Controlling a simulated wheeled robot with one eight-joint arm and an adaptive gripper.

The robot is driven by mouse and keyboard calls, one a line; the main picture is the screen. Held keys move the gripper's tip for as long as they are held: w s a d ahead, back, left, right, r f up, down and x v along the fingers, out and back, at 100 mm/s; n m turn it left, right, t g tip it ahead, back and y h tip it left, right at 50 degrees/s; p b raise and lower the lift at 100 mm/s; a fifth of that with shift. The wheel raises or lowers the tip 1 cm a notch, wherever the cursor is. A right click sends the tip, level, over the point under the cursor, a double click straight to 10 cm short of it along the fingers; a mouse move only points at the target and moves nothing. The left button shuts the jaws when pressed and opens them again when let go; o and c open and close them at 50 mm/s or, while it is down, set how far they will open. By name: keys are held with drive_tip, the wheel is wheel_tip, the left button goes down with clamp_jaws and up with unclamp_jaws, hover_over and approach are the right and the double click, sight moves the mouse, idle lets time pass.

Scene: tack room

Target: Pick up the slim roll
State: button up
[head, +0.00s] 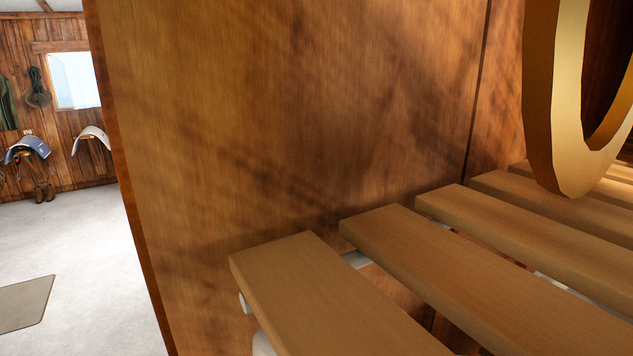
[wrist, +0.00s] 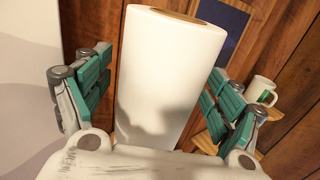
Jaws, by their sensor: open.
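The slim roll (wrist: 172,60) is a white upright-looking cylinder with a brown core end at its top, seen in the middle of the wrist view. My gripper (wrist: 158,88) is open, with one teal-padded finger on each side of the roll. A gap shows between each finger and the roll, so the fingers do not appear to touch it. The roll's lower end is hidden behind my gripper's pale body, and what it stands on cannot be seen. Neither the roll nor my gripper shows in the head view.
A white mug (wrist: 262,90) stands right of the right finger, near a wooden surface (wrist: 205,140). A plank wall is behind. In the head view, a wooden panel (head: 290,100), slats (head: 320,295) and a large tan ring (head: 541,100) are close; open floor (head: 85,260) lies left.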

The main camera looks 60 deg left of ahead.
drive_tip(key=shift+d, duration=0.1)
drive_tip(key=shift+c, duration=0.8)
drive_tip(key=c, duration=1.3)
drive_tip(key=shift+r, duration=0.1)
